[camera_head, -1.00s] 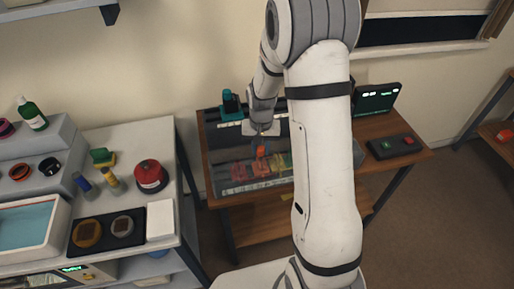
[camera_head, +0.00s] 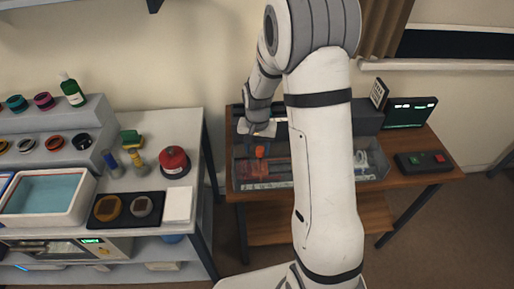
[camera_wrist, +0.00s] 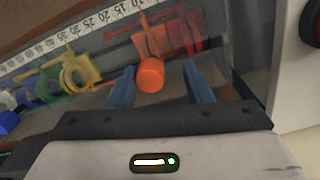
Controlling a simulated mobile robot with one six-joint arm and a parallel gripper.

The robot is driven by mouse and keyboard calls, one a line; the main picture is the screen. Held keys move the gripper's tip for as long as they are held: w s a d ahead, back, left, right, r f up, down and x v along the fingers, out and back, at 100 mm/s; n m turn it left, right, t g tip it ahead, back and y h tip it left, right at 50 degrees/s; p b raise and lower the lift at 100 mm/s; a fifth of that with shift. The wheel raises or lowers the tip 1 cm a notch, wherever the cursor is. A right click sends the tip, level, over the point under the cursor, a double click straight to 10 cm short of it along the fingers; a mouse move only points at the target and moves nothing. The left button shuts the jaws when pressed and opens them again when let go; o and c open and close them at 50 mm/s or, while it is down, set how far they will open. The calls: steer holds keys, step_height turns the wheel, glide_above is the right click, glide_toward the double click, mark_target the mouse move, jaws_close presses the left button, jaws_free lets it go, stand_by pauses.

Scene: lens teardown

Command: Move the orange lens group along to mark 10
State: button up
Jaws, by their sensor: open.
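The orange lens group has an upright orange knob (camera_wrist: 151,74) and a flat orange holder (camera_wrist: 153,40) beside the ruler (camera_wrist: 75,33). The holder's far end is close to the number 10; I cannot tell its exact reading. My gripper (camera_wrist: 158,88) is open, with one blue finger on each side of the knob and gaps showing on both sides. In the head view my gripper (camera_head: 259,136) is above the orange knob (camera_head: 260,151) near the tray's left end. My arm hides part of the tray there.
A red holder (camera_wrist: 184,33) stands close to the right of the orange one. Yellow (camera_wrist: 80,70), green and blue pieces stand left along the ruler. The tray (camera_head: 240,178) has raised walls. A control box (camera_head: 422,161) and screen are at right; a cluttered bench (camera_head: 185,130) is at left.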

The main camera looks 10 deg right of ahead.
steer(key=shift+o, duration=0.9)
steer(key=shift+s+d, duration=0.1)
steer(key=shift+d, duration=0.15)
step_height(320, 180, up, 7)
steer(key=shift+f+b, duration=0.1)
steer(key=shift+b, duration=0.35)
steer(key=shift+r, duration=0.55)
steer(key=shift+s+r, duration=0.1)
steer(key=shift+r, duration=0.05)
steer(key=s+r+n+t, duration=0.1)
steer(key=s+r, duration=0.4)
steer(key=s, duration=0.6)
steer(key=s+r+n+t, duration=0.2)
steer(key=s+r, duration=0.3)
steer(key=s, duration=0.6)
steer(key=shift+d+r+n, duration=0.15)
steer(key=shift+r+n, duration=0.25)
steer(key=shift+n, duration=0.4)
